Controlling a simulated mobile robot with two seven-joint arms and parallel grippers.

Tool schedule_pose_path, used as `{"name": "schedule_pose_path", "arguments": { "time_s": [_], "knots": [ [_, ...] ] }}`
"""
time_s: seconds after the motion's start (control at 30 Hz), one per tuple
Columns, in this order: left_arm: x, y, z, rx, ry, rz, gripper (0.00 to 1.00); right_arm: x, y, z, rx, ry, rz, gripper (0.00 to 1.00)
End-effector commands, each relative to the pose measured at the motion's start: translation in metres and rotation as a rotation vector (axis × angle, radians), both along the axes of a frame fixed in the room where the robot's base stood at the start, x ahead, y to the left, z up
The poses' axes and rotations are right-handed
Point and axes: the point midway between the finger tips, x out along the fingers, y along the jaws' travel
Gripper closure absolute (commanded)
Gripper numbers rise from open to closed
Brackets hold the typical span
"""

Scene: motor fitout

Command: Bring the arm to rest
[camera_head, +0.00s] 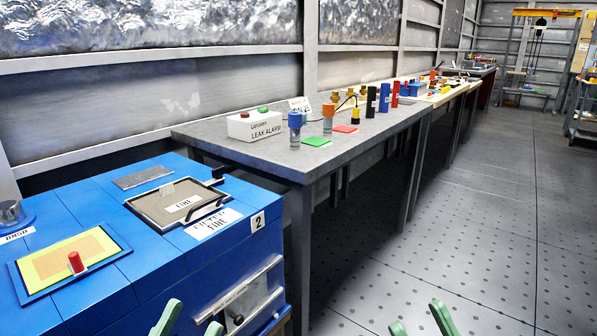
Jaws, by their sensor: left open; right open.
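My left gripper (190,322) shows at the bottom edge as two green fingertips with a gap between them. It is open and empty, in front of the blue cabinet (160,238). My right gripper (419,322) also shows at the bottom edge as two green fingertips set apart. It is open and empty, with the grey floor behind it. The rest of both arms is out of view.
The blue cabinet carries a yellow panel with a red knob (76,262) and a framed tray (180,204). A grey table (225,148) holds a leak alarm box (254,125) and several coloured cylinders. The perforated floor (480,235) at right is clear.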

Motion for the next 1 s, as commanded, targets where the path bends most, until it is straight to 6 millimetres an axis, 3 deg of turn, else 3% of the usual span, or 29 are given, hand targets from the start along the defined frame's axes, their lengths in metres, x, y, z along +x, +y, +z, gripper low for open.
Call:
{"name": "schedule_pose_path", "arguments": {
  "time_s": [0.13, 0.2, 0.37, 0.57, 0.73, 0.87, 1.0],
  "knots": [
    [-0.038, -0.004, 0.044, 0.169, -0.223, 0.142, 0.40, 0.000, 0.000, 0.000, 0.001, -0.001, 0.000, 0.58],
    [-0.026, -0.003, 0.048, 0.182, -0.163, 0.151, 0.40, 0.010, -0.001, 0.006, -0.003, 0.056, -0.015, 0.58],
    [-0.004, 0.001, 0.039, 0.198, -0.025, 0.166, 0.40, 0.031, -0.005, -0.002, -0.010, 0.189, -0.045, 0.58],
    [0.022, 0.007, 0.023, 0.225, 0.189, 0.189, 0.40, 0.056, -0.011, -0.018, -0.021, 0.398, -0.090, 0.58],
    [0.037, 0.016, -0.003, 0.256, 0.447, 0.210, 0.40, 0.071, -0.020, -0.043, -0.035, 0.652, -0.140, 0.58],
    [0.036, 0.023, -0.029, 0.278, 0.655, 0.223, 0.40, 0.071, -0.027, -0.069, -0.047, 0.857, -0.175, 0.58],
    [0.022, 0.030, -0.057, 0.301, 0.879, 0.231, 0.40, 0.057, -0.034, -0.097, -0.059, 1.078, -0.210, 0.58]
  ]
}}
